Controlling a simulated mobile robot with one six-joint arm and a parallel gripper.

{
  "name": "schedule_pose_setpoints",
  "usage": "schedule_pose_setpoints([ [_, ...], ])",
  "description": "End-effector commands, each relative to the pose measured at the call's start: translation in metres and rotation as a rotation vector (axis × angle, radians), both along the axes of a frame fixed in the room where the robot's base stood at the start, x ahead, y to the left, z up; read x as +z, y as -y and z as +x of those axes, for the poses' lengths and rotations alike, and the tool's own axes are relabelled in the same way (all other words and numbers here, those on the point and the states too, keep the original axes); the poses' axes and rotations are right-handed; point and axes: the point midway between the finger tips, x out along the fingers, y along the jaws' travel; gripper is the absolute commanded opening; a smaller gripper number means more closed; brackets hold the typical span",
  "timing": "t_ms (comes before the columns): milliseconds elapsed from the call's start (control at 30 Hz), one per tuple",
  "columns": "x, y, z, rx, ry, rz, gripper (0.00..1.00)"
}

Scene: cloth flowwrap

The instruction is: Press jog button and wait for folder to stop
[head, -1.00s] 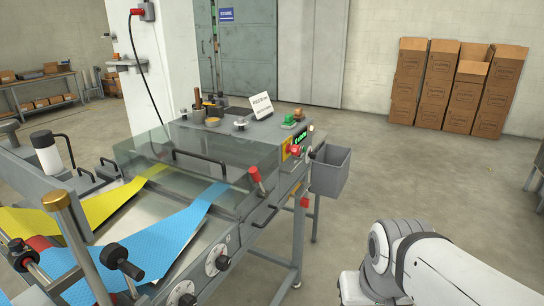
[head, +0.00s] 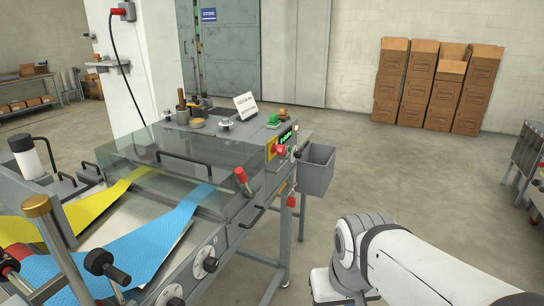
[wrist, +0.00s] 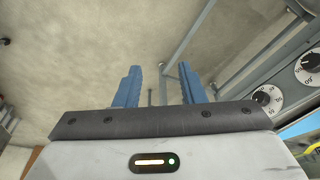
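The folder machine (head: 232,208) stands at the left of the head view under a clear cover (head: 172,165). A blue web (head: 165,232) and a yellow web (head: 88,208) run into it. At its right end are a lit green display (head: 286,138), a red knob (head: 280,150), and a green button (head: 272,120) and an orange button (head: 283,113) on top. I cannot tell which is the jog button. My gripper (wrist: 158,72) shows in the wrist view with its two blue fingers apart and nothing between them. It is hidden in the head view.
A grey bin (head: 316,172) hangs at the machine's right end. A red-handled lever (head: 241,175) stands at its near side, with dials (head: 205,262) below. Cardboard boxes (head: 437,88) stand by the back wall. The floor (head: 400,170) between is clear.

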Motion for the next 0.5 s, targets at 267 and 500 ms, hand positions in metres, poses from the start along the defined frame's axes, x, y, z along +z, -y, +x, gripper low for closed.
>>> schedule_pose_setpoints([
  [267, 0.0000, 0.0000, 0.0000, 0.000, 0.000, 0.000, 0.19],
  [500, 0.0000, 0.0000, 0.0000, 0.000, 0.000, 0.000, 0.00],
])
